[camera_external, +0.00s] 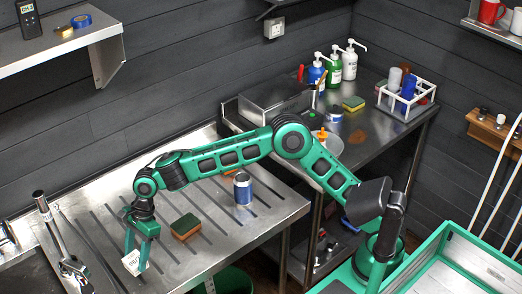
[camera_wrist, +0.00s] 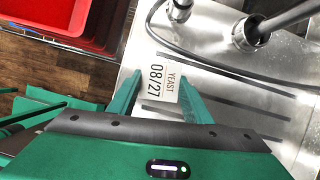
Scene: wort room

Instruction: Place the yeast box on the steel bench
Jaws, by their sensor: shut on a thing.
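The yeast box (camera_wrist: 160,85) is white with a label reading YEAST 08/27, seen in the wrist view. It also shows in the external view (camera_external: 132,262) at the lower left. My gripper (camera_wrist: 158,97) is shut on it, one green finger on each side. In the external view my gripper (camera_external: 136,258) points down with the box between its fingertips. The steel bench (camera_external: 230,262) with dark grooves lies below and around it. Whether the box touches the bench, I cannot tell.
Metal tap pieces (camera_external: 62,235) are at the left. Red bins (camera_wrist: 55,15) show in the wrist view. The grooved area between is clear.

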